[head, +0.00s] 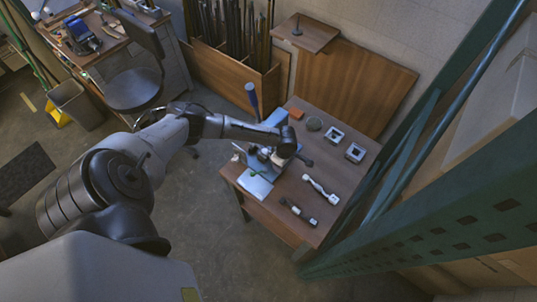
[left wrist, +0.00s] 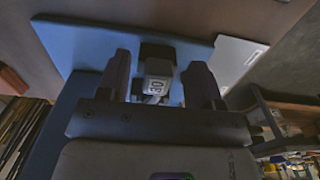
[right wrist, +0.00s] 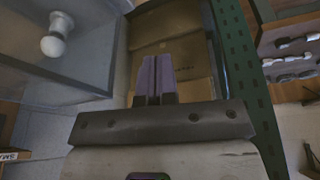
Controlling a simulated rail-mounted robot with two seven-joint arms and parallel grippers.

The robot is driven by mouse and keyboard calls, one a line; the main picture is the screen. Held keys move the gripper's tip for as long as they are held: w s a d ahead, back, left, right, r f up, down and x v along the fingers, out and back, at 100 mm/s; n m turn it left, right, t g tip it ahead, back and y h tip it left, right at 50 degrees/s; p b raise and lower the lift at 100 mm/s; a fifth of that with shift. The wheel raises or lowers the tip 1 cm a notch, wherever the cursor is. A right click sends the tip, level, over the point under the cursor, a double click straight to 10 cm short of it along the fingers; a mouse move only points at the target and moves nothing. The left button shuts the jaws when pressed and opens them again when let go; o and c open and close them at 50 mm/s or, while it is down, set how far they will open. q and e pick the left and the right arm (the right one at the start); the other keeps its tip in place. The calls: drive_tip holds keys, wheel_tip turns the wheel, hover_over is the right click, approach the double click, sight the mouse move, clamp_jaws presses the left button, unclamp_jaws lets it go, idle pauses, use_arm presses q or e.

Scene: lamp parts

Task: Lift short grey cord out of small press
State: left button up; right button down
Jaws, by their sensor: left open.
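The small press, with a blue body (head: 268,130) and a lever handle (head: 252,98), stands at the table's left side. My left gripper (head: 283,152) is over the press, pointing down. In the left wrist view its two fingers (left wrist: 158,82) are apart, one on each side of a grey block marked with digits (left wrist: 160,78), above the blue press plate (left wrist: 85,48). I cannot tell whether this block is the short grey cord or whether the fingers touch it. My right gripper (right wrist: 154,80) is shut and empty in the right wrist view, away from the table.
A green rack post (head: 450,220) stands close on the right. A bulb (right wrist: 54,38) shows in the right wrist view.

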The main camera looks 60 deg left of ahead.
use_arm(q)
drive_tip(key=shift+f, duration=0.1)
drive_tip(key=c, duration=1.1)
